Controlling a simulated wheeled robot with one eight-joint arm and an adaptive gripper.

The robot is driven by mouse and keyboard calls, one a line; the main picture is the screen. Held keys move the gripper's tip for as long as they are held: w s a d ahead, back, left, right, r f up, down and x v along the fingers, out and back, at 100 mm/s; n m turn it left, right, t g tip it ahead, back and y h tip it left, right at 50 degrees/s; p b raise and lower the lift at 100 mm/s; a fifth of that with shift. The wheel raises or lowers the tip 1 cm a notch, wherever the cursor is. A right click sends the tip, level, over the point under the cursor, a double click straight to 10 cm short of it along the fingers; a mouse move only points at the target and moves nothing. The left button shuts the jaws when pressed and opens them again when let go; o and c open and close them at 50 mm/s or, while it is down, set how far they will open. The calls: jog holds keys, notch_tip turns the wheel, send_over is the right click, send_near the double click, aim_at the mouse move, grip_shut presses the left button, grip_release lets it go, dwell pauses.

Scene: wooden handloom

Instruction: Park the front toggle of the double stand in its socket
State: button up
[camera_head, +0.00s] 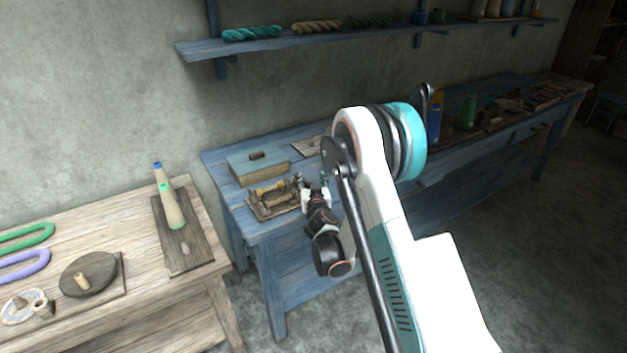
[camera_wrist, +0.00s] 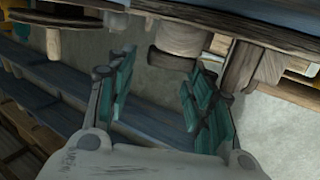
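A small wooden stand (camera_head: 264,210) with a tan roller and dark upright parts sits on the near end of the blue table; I take it for the double stand. My gripper (camera_head: 313,184) is at its right side, partly overlapping it in the head view. In the wrist view my gripper (camera_wrist: 163,62) is open, its teal fingers apart with nothing clearly held. A pale wooden cylinder (camera_wrist: 178,40) shows beyond and between the fingertips, and a wooden block (camera_wrist: 240,66) is by the right finger. I cannot tell which part is the front toggle; the socket is not distinguishable.
A pale table (camera_head: 130,222) on the left holds a dark board (camera_head: 169,246) with two cones. A shelf (camera_head: 300,40) runs along the wall above.

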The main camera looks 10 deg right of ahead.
jog(key=shift+s+a+f, duration=0.1)
jog(key=shift+s+f, duration=0.1)
jog(key=shift+f, duration=0.3)
jog(key=shift+s+a+f, duration=0.1)
jog(key=shift+s+f, duration=0.1)
jog(key=shift+f, duration=0.3)
jog(key=shift+r, duration=0.35)
notch_tip(320, 180, up, 11)
jog(key=shift+w+d, duration=0.15)
jog(key=shift+w, duration=0.15)
